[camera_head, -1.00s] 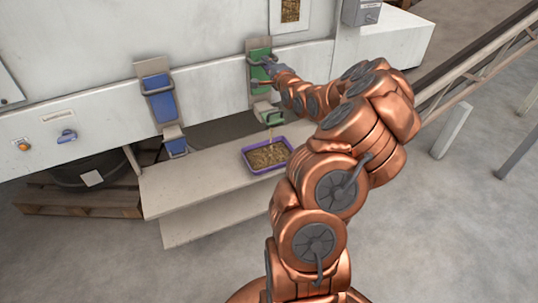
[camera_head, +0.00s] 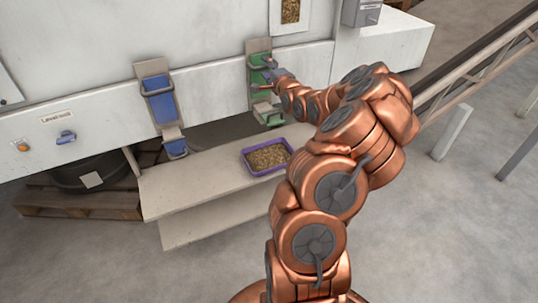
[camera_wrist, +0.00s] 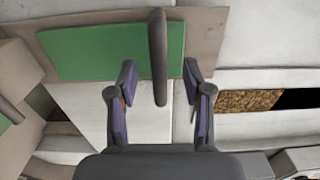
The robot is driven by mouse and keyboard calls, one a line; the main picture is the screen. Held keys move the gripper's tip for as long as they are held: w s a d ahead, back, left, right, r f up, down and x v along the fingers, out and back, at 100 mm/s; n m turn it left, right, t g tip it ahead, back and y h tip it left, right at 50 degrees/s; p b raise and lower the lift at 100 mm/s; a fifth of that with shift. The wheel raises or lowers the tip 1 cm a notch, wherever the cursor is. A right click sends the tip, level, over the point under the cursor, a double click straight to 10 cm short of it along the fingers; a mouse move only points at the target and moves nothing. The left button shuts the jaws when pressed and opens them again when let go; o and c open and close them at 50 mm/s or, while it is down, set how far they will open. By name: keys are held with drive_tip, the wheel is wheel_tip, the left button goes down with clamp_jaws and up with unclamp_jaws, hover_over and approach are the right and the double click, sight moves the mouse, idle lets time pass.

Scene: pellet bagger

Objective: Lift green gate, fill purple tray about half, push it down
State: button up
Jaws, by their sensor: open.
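The green gate (camera_head: 258,84) is on the machine's front wall, above a green spout (camera_head: 268,116). In the wrist view the gate is a flat green plate (camera_wrist: 90,52) with a dark handle bar (camera_wrist: 158,55) standing out from it. My gripper (camera_head: 270,68) is at the gate; in the wrist view its fingers (camera_wrist: 160,92) are open, one on each side of the bar, with gaps. The purple tray (camera_head: 246,165) sits on the shelf below the spout, holding a layer of brown pellets (camera_head: 268,156). No falling pellets show.
A blue gate (camera_head: 160,100) with its own spout (camera_head: 176,148) is to the left. The pale shelf (camera_head: 200,185) is bare left of the tray. A pellet window (camera_head: 291,10) is above, and a railing (camera_head: 470,70) runs at right.

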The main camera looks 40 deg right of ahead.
drive_tip(key=shift+s, duration=0.1)
drive_tip(key=b+v, duration=0.4)
drive_tip(key=v, duration=0.3)
drive_tip(key=shift+b, duration=0.35)
idle(0.5)
